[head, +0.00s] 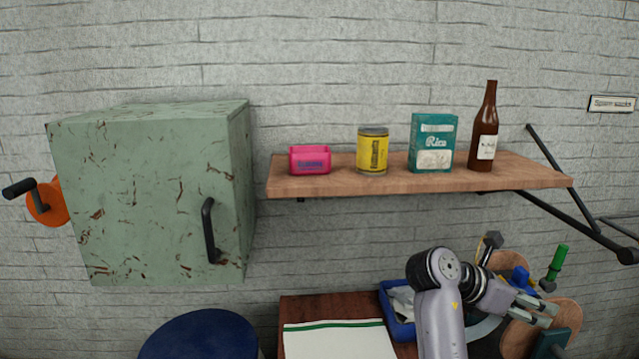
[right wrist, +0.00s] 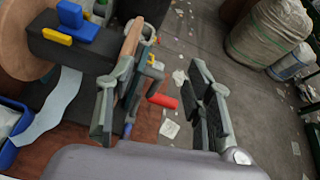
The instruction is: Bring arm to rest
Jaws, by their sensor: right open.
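My right arm rises at the lower right of the head view. Its gripper (head: 537,312) points right and is open, with nothing between its fingers. In the right wrist view the gripper's two fingers (right wrist: 165,92) stand wide apart. A red handle-like part and bits of paper show between and beyond them. In the head view the gripper overlaps a cluster of round brown discs (head: 548,335) and blue and green parts; I cannot tell if it touches them. My left arm and gripper are not in view.
A wooden shelf (head: 290,186) holds a pink box (head: 310,160), yellow can (head: 372,152), teal box (head: 432,143) and brown bottle (head: 484,130). A green cabinet (head: 150,200) hangs at left. A blue tray (head: 400,331) lies beside my arm. Sacks (right wrist: 268,35) stand on the floor.

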